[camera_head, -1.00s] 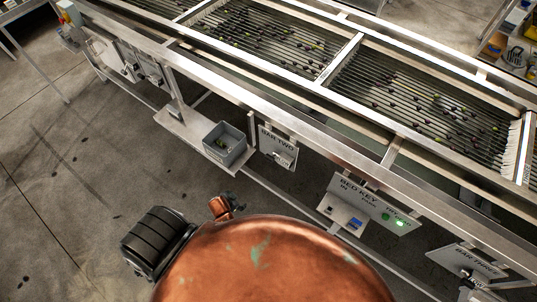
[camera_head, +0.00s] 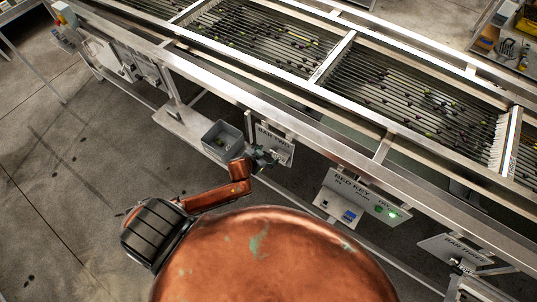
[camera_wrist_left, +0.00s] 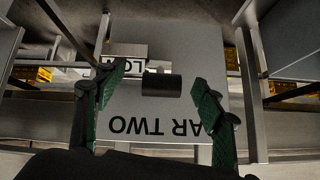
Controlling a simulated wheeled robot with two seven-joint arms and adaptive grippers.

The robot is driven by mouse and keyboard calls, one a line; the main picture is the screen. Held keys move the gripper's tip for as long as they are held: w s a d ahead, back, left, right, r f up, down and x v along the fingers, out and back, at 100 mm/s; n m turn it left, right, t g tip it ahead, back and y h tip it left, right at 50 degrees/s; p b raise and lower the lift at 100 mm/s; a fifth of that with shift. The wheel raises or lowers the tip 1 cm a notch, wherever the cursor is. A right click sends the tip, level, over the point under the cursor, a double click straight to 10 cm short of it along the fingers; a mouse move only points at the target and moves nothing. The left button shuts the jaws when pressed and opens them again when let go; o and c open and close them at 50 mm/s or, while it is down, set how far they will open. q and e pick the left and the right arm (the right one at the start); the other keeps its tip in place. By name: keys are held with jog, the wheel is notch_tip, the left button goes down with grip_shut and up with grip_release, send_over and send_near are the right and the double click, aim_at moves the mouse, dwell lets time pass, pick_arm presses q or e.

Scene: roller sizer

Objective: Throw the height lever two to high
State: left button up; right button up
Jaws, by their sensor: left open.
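The BAR TWO panel (camera_head: 278,143) hangs below the machine's front rail in the head view. The wrist view shows the same panel (camera_wrist_left: 175,103) upside down, with the end of its lettering behind a finger. The lever's dark cylindrical handle (camera_wrist_left: 161,84) stands out in front of the panel. A label reading LOW (camera_wrist_left: 122,52) is partly covered by a fingertip. My left gripper (camera_head: 264,158) is at the panel, open, with one green-padded finger on either side of the handle and gaps to both. In the head view it hides most of the lever. My right gripper is not in view.
A grey bin (camera_head: 222,140) stands on a shelf just left of my left gripper. The BED KEY panel (camera_head: 352,196), with a lit green button, hangs to the right, and the BAR THREE panel (camera_head: 456,250) beyond it. The machine's long rail (camera_head: 310,133) runs above the panels.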

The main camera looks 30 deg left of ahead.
pick_arm(q)
jog(key=shift+x, duration=0.9)
jog(key=shift+c, duration=0.3)
grip_shut()
